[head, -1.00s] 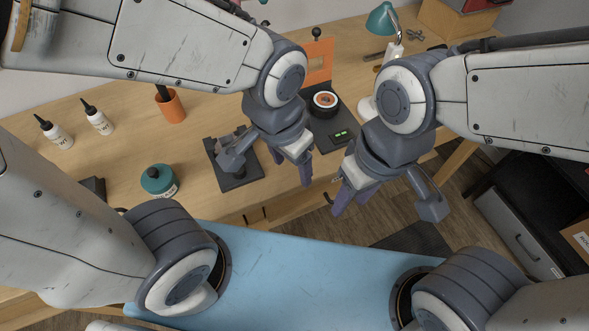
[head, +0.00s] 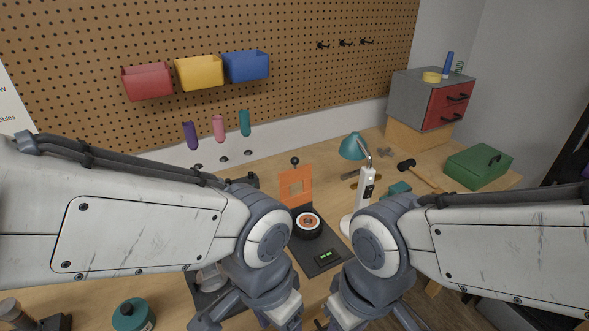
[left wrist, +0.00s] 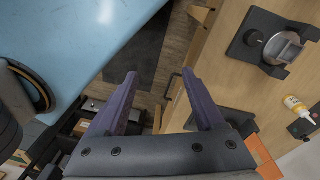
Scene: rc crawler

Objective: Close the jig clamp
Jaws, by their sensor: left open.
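The jig clamp has a black base (head: 328,246) and an upright orange plate (head: 290,190) with a black ball knob (head: 295,161) at its top. The plate stands raised behind a black wheel with an orange hub (head: 306,222) on the base. Green lights glow at the base's front. My left gripper (left wrist: 160,74) is open and empty in the left wrist view. In the head view its body is low, in front of the clamp, with its fingertips cut off. My right gripper is at the bottom edge, right of the left one; its fingers do not show clearly.
A teal lamp (head: 352,147), a white device (head: 365,186) and a hammer (head: 418,172) lie right of the clamp. A green toolbox (head: 478,167) is at far right. A glue bottle (left wrist: 297,105) and a black stand (left wrist: 248,40) show in the left wrist view. Bins hang behind.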

